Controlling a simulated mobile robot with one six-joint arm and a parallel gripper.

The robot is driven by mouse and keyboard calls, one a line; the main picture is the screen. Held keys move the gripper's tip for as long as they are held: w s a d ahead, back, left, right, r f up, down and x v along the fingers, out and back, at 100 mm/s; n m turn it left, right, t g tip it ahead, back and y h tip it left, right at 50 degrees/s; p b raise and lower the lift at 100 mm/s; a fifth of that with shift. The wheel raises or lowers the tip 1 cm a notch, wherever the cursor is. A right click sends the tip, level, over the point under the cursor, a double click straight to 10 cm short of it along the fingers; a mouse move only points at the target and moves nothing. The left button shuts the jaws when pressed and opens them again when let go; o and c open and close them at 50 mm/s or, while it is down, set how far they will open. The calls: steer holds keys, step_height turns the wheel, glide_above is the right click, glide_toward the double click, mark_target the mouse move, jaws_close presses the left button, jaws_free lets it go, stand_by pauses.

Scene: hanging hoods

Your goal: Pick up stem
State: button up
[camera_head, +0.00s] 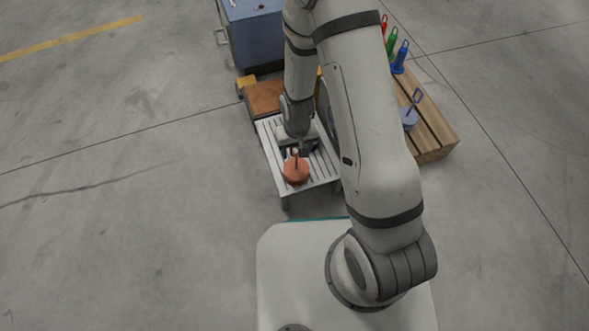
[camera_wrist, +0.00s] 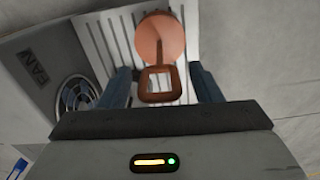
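An orange round piece (camera_head: 296,173) with an upright stem stands on a white slatted table (camera_head: 322,172). In the wrist view the orange disc (camera_wrist: 160,38) shows at the top, and its brown loop-shaped stem (camera_wrist: 146,84) points toward me. My gripper (camera_wrist: 162,85) is open, with one blue finger on each side of the loop and a visible gap on both sides. In the head view my gripper (camera_head: 297,148) is low over the table, right by the stem; its fingers are partly hidden there.
A wooden slatted bench (camera_head: 432,134) on the right holds a grey-blue handled piece (camera_head: 409,117) and red, green and blue handled pieces (camera_head: 392,42). A blue cabinet (camera_head: 254,35) stands behind. In the wrist view a grey panel with a round fan (camera_wrist: 75,95) is close on the left.

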jaws_close()
stand_by(0.4)
steer(key=shift+r, duration=0.1)
